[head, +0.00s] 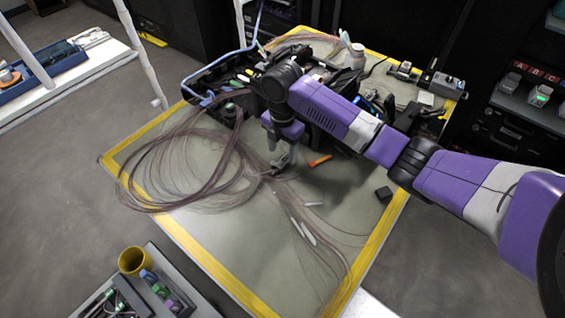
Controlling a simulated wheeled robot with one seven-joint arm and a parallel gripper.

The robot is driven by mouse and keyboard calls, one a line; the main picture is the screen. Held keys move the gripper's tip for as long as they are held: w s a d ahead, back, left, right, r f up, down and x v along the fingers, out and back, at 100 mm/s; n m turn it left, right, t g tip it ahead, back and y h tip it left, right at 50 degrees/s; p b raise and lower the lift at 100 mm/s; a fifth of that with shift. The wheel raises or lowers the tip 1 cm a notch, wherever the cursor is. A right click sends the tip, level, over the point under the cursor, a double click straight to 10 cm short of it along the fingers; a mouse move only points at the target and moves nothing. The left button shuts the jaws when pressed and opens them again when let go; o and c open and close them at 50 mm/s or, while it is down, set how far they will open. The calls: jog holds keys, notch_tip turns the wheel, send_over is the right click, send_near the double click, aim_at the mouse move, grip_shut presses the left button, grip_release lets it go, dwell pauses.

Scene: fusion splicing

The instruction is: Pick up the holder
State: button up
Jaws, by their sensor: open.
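My gripper (279,166) is open and hangs low over the middle of the work table (339,207), pointing down, close to the loose fibre strands (235,165). I cannot tell whether it touches the table or the strands. I cannot make out for certain which thing is the holder. Small pale pieces (304,231) lie among the strands, nearer the table's front than the gripper. A small black block (384,194) lies to the right. My purple and white arm reaches in from the right and covers part of the table's back.
An orange-handled tool (320,161) lies just right of the gripper. Black equipment (325,118) crowds the table behind it. A yellow cup (134,261) and a tray of tools stand at the lower left. The table's front right is mostly clear.

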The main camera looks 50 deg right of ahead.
aim_at(282, 161)
notch_tip(282, 161, down, 4)
jog(key=shift+f+p, duration=0.15)
jog(key=shift+p, duration=0.15)
grip_shut()
